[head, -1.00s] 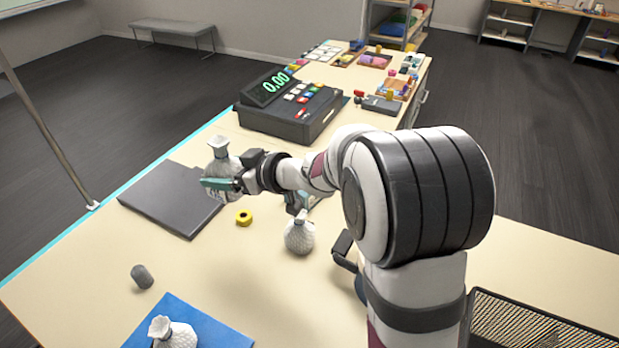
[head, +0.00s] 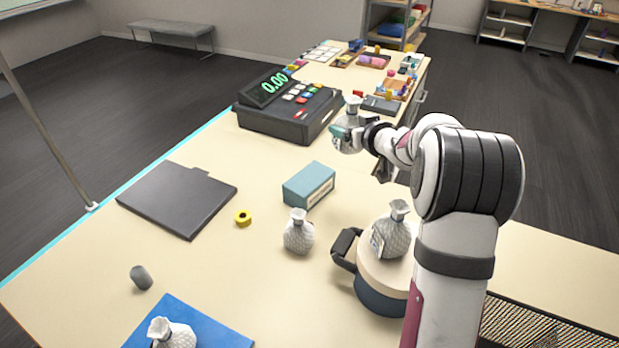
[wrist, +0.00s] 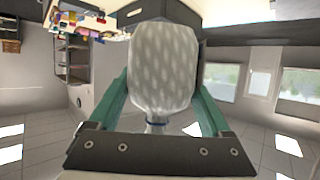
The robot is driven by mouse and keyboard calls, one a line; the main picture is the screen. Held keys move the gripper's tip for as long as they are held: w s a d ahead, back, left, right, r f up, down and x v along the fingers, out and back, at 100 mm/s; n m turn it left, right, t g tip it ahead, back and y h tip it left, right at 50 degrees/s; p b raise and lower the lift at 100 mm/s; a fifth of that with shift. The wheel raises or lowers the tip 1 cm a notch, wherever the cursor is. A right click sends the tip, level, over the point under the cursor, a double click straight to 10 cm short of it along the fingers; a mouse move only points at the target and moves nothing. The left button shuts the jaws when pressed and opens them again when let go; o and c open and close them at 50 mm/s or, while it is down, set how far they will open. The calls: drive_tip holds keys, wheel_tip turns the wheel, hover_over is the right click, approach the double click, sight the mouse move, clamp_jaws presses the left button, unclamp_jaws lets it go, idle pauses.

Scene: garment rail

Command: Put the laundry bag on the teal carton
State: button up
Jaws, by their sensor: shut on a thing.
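A pale dotted laundry bag with a tied neck (head: 352,108) is held in the air by my gripper (head: 345,134), to the right of the cash register in the head view. In the wrist view the bag (wrist: 163,68) sits between my two teal fingers, which are shut on it. The teal carton (head: 308,186) lies on the table, below and to the left of the held bag in the head view. Its top is bare and nothing covers it.
Similar bags stand on the table (head: 298,234), on a round lidded pot (head: 380,292) and on a blue mat (head: 215,325).

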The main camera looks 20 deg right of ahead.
wheel_tip(320, 180, down, 4)
drive_tip(key=shift+f, duration=0.15)
drive_tip(key=shift+w+a+f, duration=0.1)
drive_tip(key=shift+a+f, duration=0.05)
drive_tip(key=shift+f, duration=0.2)
hover_over(305, 184)
wheel_tip(305, 184, down, 7)
drive_tip(key=shift+w+f, duration=0.1)
drive_tip(key=shift+f, duration=1.9)
drive_tip(key=o, duration=1.4)
drive_tip(key=shift+f, duration=0.15)
